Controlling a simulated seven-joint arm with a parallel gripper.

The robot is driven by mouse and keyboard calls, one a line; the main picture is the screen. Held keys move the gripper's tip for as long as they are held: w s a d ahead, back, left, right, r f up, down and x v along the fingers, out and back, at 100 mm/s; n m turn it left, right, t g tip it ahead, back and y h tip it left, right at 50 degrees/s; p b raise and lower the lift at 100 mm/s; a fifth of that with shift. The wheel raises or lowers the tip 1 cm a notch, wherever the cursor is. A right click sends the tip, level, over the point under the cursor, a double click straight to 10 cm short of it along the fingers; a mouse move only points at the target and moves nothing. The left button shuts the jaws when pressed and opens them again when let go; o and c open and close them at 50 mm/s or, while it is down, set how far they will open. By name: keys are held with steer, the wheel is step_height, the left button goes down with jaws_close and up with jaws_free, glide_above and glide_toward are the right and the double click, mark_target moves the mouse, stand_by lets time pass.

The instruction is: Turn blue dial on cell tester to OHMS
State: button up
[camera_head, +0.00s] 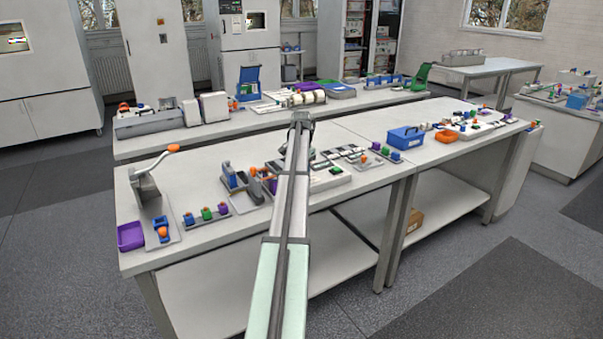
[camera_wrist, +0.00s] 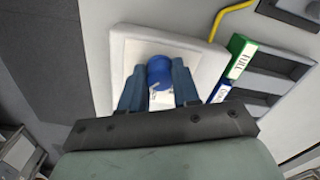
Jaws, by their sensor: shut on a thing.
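The blue dial (camera_wrist: 160,72) stands on a pale square plate on a light grey block, which is the cell tester (camera_wrist: 205,55) as far as I can tell. My gripper (camera_wrist: 158,76) has its two dark blue fingers on either side of the dial and is shut on it. A white label with small dark print shows just below the dial between the fingers; I cannot read it or tell which setting the dial points to. In the head view my arm reaches over the workbench and hides the tester and dial.
In the wrist view, a green block marked FULL (camera_wrist: 240,57) and a blue labelled block (camera_wrist: 220,92) stand close right of the tester, by a grey slotted rack (camera_wrist: 270,78). A yellow cable (camera_wrist: 232,14) runs from the tester's top. The workbench (camera_head: 225,240) has a clear front strip.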

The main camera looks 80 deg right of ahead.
steer(key=o, duration=1.1)
steer(key=shift+c, duration=0.2)
steer(key=shift+r, duration=0.1)
step_height(320, 180, up, 14)
steer(key=shift+f, duration=0.2)
